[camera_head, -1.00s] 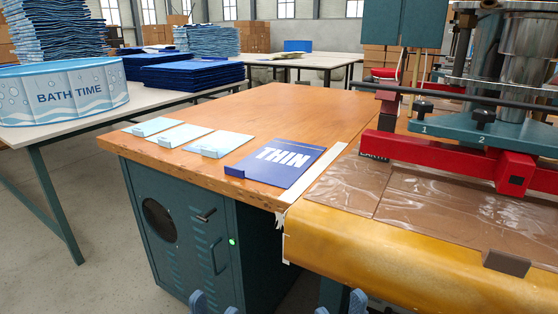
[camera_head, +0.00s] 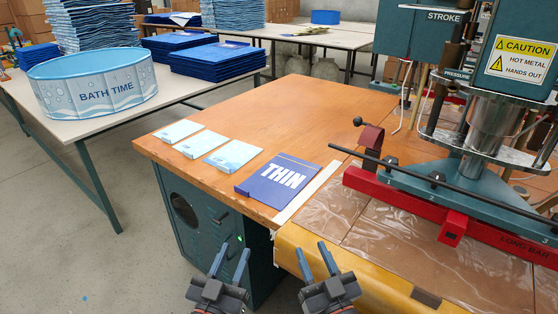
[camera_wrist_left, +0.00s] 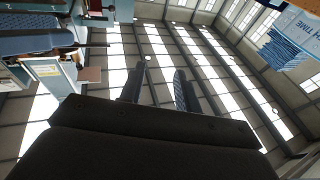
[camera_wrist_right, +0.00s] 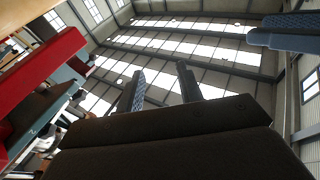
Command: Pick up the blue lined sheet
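Three light-blue sheets lie in a row on the wooden table near its left edge: a far one (camera_head: 179,131), a middle one (camera_head: 201,144) and a near one (camera_head: 232,155). I cannot tell which of these is the lined one. My left gripper (camera_head: 230,262) is open and empty, in front of the table's near edge. My right gripper (camera_head: 314,260) is open and empty, to the right of it, in front of the machine's yellow edge. Both wrist views show spread fingers pointing up, with nothing between them.
A welding machine with a red bar (camera_head: 400,196) and clear film over its bed stands at the right. A round "BATH TIME" tub (camera_head: 95,85) and stacks of blue sheets (camera_head: 215,58) stand on the tables behind. The wooden table (camera_head: 310,120) is clear in the middle.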

